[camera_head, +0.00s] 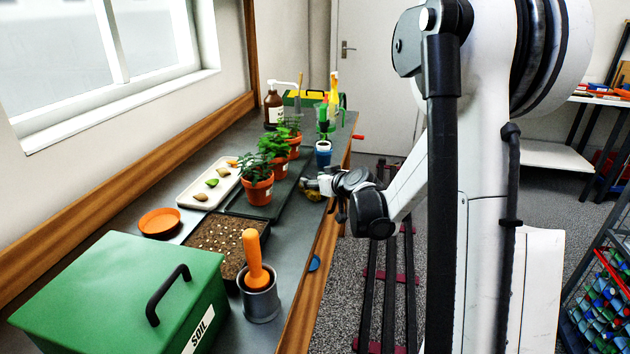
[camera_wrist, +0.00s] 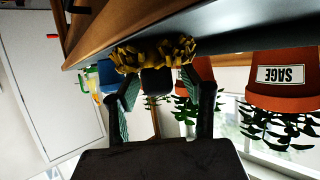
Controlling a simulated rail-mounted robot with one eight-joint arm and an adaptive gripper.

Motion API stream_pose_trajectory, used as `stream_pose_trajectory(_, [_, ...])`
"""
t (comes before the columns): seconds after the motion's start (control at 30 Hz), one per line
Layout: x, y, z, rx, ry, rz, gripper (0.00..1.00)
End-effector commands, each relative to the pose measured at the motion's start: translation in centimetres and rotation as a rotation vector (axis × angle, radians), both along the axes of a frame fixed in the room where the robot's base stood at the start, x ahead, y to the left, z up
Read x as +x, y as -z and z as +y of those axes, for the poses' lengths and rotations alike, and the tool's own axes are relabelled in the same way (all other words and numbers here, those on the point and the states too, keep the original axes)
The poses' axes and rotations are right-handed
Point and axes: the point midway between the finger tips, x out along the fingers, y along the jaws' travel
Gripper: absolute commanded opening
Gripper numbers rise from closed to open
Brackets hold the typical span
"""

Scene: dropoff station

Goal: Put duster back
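The duster, a yellow ruffled head (camera_wrist: 150,52) with a dark block-like handle (camera_wrist: 157,83), lies at the bench surface in the upside-down wrist view. In the head view its yellow head (camera_head: 312,192) shows small at the bench's right edge, partly hidden by my gripper. My gripper (camera_head: 325,184) reaches over the bench edge from the right. In the wrist view my gripper's fingers (camera_wrist: 163,80) stand apart on either side of the handle. A gap seems to show at the right finger, so I see no clear grip. The duster's storage place cannot be made out.
Potted plants (camera_head: 257,188) stand in a dark tray close behind the duster; one pot reads SAGE (camera_wrist: 283,82). A blue cup (camera_head: 323,158) stands just beyond my gripper. A seed tray (camera_head: 225,246), a metal pot (camera_head: 262,301) and a green soil box (camera_head: 120,290) are nearer.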

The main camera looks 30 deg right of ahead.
Motion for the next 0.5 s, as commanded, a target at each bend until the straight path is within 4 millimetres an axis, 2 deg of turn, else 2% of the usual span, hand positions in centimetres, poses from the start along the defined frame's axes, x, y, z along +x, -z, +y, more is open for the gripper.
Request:
stream_pose_trajectory(0.2, [0.0, -0.5, 0.0, 0.000, 0.000, 0.000, 0.43])
stream_pose_trajectory(0.37, [-2.3, -1.4, -0.2, 0.000, 0.003, -0.001, 0.43])
stream_pose_trajectory(0.5, [-5.0, -2.5, -0.3, 0.000, 0.002, 0.000, 0.43])
